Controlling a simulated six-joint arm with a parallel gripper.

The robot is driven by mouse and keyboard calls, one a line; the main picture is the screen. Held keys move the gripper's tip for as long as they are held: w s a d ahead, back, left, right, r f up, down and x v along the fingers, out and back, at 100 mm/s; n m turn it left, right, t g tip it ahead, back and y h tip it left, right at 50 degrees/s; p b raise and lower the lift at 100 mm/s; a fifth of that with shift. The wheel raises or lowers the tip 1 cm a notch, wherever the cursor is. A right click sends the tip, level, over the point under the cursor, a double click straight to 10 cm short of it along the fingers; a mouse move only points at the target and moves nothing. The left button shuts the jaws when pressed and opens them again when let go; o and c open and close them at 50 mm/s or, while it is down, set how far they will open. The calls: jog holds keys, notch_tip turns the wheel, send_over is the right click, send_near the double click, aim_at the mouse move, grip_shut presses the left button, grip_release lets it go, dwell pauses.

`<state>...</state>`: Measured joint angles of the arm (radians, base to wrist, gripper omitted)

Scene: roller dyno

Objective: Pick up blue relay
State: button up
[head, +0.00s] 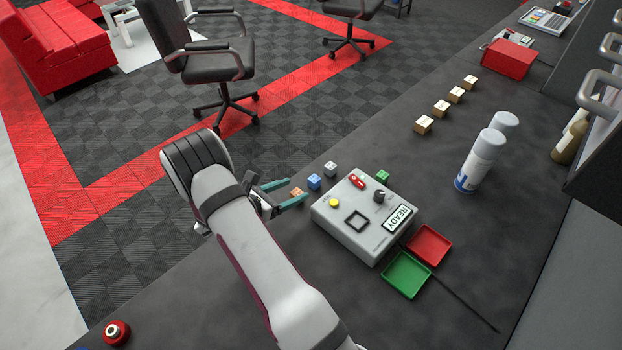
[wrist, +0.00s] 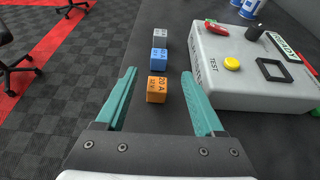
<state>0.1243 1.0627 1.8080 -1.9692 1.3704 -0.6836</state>
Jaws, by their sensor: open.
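The blue relay (head: 314,182) is a small cube standing on the dark bench to the left of the grey test box (head: 340,228). In the wrist view the blue relay (wrist: 159,58) stands between an orange relay (wrist: 157,89) in front and a grey relay (wrist: 160,37) behind. My gripper (head: 284,192) is open, with teal fingers. In the wrist view the orange relay lies between the fingers of my gripper (wrist: 160,90), with gaps on both sides, and the blue relay is beyond the fingertips. My gripper holds nothing.
The test box stands close to my right finger, with a yellow button (head: 334,203) and a black knob (head: 379,196). A green relay (head: 382,176) is behind the box. Red (head: 430,245) and green (head: 406,276) trays lie right of it. Spray cans (head: 482,160) stand farther back.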

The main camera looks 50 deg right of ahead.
aim_at(311, 182)
jog(key=x, duration=0.8)
jog(key=shift+w, duration=0.1)
grip_shut()
